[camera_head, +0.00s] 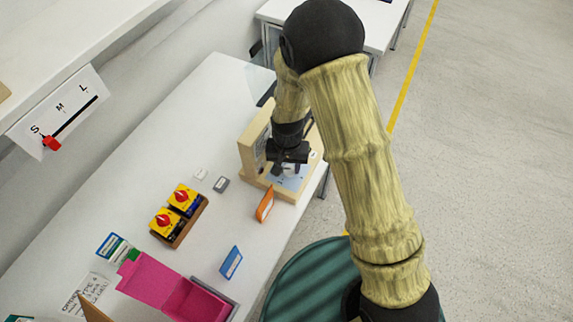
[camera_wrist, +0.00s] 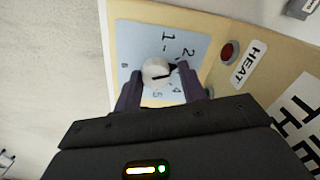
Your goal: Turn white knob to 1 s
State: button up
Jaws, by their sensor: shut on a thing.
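The white knob (camera_wrist: 157,73) sits on a light-blue dial plate (camera_wrist: 140,38) in the wrist view, with printed numbers around it; 1, 2, 4 and 5 can be made out. A dark mark shows on the knob's right side, but its exact setting is hard to read. My gripper (camera_wrist: 158,80) has its two dark fingers on either side of the knob and is shut on it. In the head view, my gripper (camera_head: 287,158) reaches down to the plate (camera_head: 291,179) on the wooden device (camera_head: 252,152), and hides the knob.
A red button (camera_wrist: 229,51) with a HEAT label (camera_wrist: 249,64) is beside the plate. On the table (camera_head: 215,90) are an orange item (camera_head: 265,204), yellow switch boxes with red knobs (camera_head: 178,209), and a pink box (camera_head: 165,280). A slider panel (camera_head: 75,108) is at upper left.

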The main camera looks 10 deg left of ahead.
jog(key=n, duration=0.3)
jog(key=d+n, duration=0.1)
jog(key=n, duration=0.6)
jog(key=shift+a, duration=0.1)
jog(key=shift+w+a+n, duration=0.1)
jog(key=shift+w+n, duration=0.05)
jog(key=shift+n, duration=0.55)
jog(key=shift+w, duration=0.1)
jog(key=shift+r, duration=0.1)
jog(key=o, duration=0.8)
